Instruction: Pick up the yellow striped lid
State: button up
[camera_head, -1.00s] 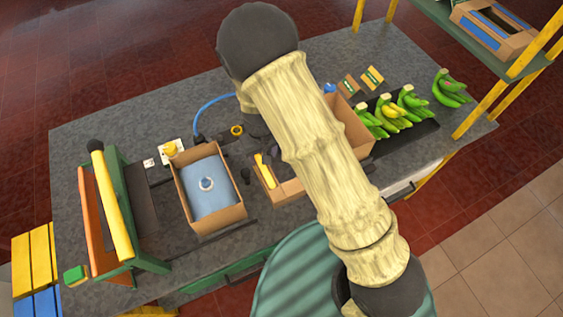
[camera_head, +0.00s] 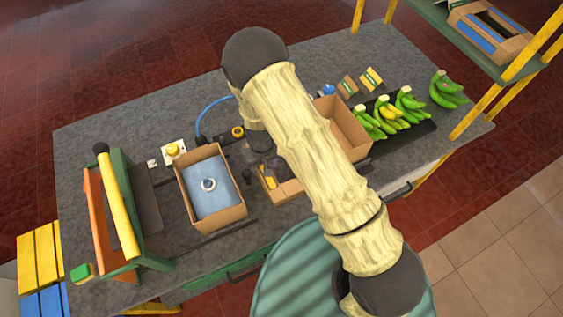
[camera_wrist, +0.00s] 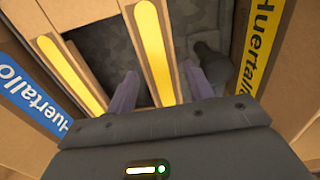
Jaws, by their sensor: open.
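The yellow striped lid (camera_wrist: 152,45) is a narrow cardboard piece with a yellow stripe, standing edge-up in an open cardboard box. In the wrist view it lies between the two purple fingers of my gripper (camera_wrist: 160,72). The fingers are apart, one on each side; I cannot tell if either touches it. A second yellow-striped piece (camera_wrist: 72,76) is left of the left finger. In the head view my dark gripper (camera_head: 264,152) is over the box, and a yellow part (camera_head: 269,181) shows below it. The arm hides part of the box.
A box with a blue content (camera_head: 209,184) is to the left. Green bananas (camera_head: 408,100) lie at the right. A green and orange rack (camera_head: 122,205) stands at the left end.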

jog(key=shift+f, duration=1)
jog(key=c, duration=0.6)
